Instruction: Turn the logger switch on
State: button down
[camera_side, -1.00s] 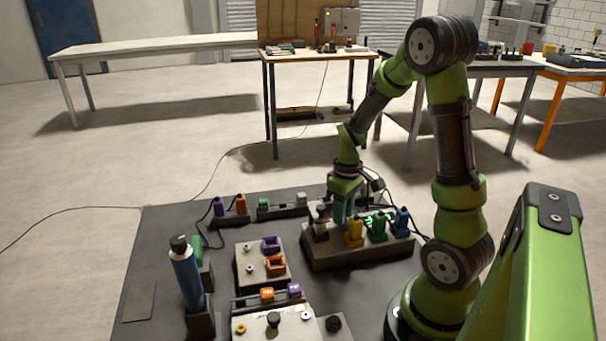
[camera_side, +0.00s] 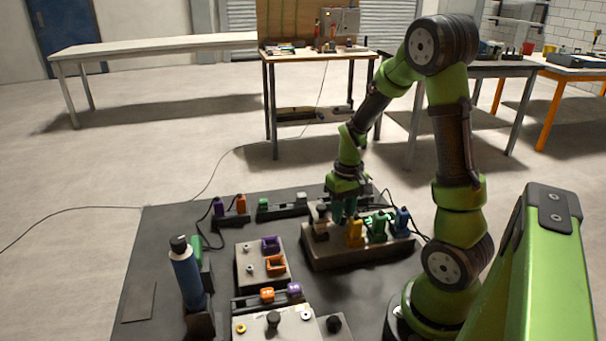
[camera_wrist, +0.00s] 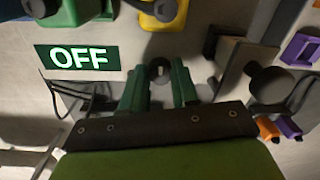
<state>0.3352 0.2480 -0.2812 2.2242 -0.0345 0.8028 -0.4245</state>
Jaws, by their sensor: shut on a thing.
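My gripper (camera_side: 345,212) points down over the grey box (camera_side: 330,259) in the side view. In the wrist view its two green fingers (camera_wrist: 158,72) stand a little apart, one on each side of a small dark switch lever (camera_wrist: 159,74). The gripper is shut on this lever. A green sign beside it reads OFF (camera_wrist: 78,57) in white letters. In the side view the fingers hide the lever, and the sign cannot be made out.
A dark round knob (camera_wrist: 268,83) is close on the other side. A blue bottle (camera_side: 186,277) stands at left. Bare mat lies front left.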

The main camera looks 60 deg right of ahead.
aim_at(346, 215)
jog(key=m, duration=0.7)
dwell(0.6)
jog(key=c, duration=0.8)
grip_release()
jog(key=shift+c, duration=0.2)
jog(key=shift+r, duration=0.1)
notch_tip(346, 215, up, 17)
jog(key=shift+s+d, duration=0.15)
jog(key=shift+s, duration=0.25)
